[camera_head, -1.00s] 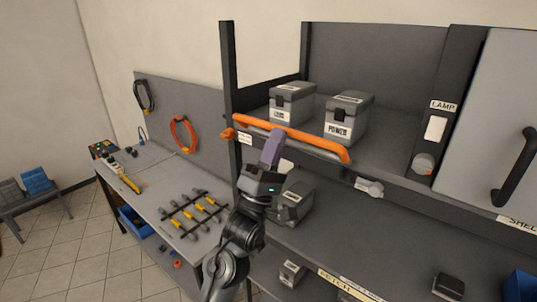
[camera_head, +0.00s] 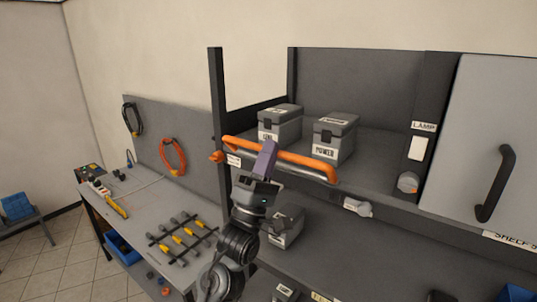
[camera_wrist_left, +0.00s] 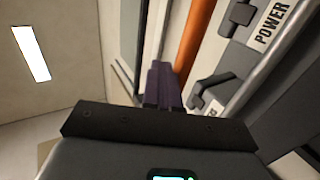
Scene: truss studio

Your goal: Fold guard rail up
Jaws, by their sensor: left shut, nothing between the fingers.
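The guard rail (camera_head: 310,161) is an orange bar along the front edge of the upper shelf, in front of two grey boxes. Its left end has an orange knob by the dark post. My left gripper (camera_head: 266,147) is shut and empty. Its purple fingers point up and overlap the rail's left half in the head view, hiding a short part of it. In the left wrist view the shut fingers (camera_wrist_left: 163,82) are beside the orange rail (camera_wrist_left: 189,40); I cannot tell whether they touch it. My right gripper is not in view.
Two grey boxes stand on the upper shelf, the right one labelled POWER (camera_head: 334,140). A dark upright post (camera_head: 216,95) is left of the rail. A cabinet door with a black handle (camera_head: 496,183) is at right. A tool bench (camera_head: 150,205) is at left.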

